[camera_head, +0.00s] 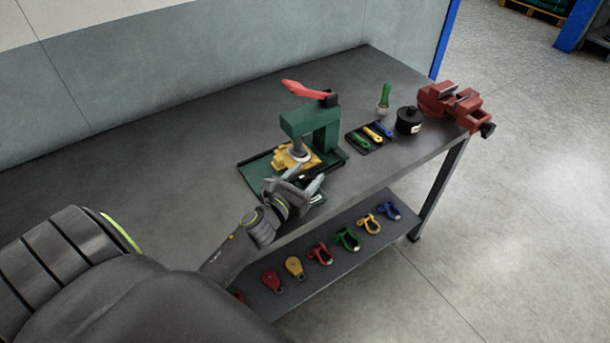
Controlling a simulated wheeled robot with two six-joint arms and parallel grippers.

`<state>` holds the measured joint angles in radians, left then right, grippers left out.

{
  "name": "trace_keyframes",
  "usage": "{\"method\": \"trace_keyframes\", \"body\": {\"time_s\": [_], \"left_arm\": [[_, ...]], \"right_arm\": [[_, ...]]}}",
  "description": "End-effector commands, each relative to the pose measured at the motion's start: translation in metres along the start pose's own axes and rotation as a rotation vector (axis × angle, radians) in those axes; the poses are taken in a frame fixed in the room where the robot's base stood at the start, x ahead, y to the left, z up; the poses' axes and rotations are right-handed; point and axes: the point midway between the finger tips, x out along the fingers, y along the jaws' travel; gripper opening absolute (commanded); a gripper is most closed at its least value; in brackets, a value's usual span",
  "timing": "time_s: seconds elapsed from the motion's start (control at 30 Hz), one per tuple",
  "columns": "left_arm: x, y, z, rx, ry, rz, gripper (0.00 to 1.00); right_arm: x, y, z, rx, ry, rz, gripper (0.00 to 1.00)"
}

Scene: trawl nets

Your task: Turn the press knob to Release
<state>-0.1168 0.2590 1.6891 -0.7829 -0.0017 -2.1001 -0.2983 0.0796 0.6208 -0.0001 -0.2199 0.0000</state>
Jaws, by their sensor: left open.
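The green press (318,128) stands on the grey bench, with a red lever (305,91) on top and a dark green base plate (256,172). A yellow block (284,160) sits on the plate under the press ram. My left gripper (306,178) is open at the front edge of the base, close to a small dark panel with a pale label (318,198). I cannot make out the press knob; my gripper hides part of that front area. Whether the fingers touch anything there is unclear. My right gripper is not in view.
Right of the press are a tray of coloured tools (371,137), a green-handled tool (385,98), a black round container (409,120) and a red vise (455,104). Coloured shackles lie on the lower shelf (330,262). The bench left of the press is clear.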

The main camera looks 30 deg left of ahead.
Motion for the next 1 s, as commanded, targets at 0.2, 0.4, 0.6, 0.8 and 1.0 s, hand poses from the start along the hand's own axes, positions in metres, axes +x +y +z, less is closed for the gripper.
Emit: {"method": "trace_keyframes", "body": {"time_s": [0.2, 0.4, 0.6, 0.8, 1.0], "left_arm": [[0.000, 0.000, 0.000, 0.000, 0.000, 0.000, 0.41], [-0.001, 0.000, 0.000, -0.001, 0.000, 0.000, 0.15], [-0.001, 0.000, 0.000, -0.001, 0.000, 0.002, 0.09], [-0.001, 0.000, -0.001, -0.001, 0.001, 0.025, 0.09], [-0.001, -0.001, -0.002, -0.004, 0.000, 0.077, 0.09]], "right_arm": [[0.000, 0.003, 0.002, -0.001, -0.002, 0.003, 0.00], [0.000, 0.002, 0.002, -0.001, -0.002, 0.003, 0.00], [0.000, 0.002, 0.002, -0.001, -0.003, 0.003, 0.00], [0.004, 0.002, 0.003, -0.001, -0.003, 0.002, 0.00], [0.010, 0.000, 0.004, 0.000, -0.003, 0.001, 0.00]]}}
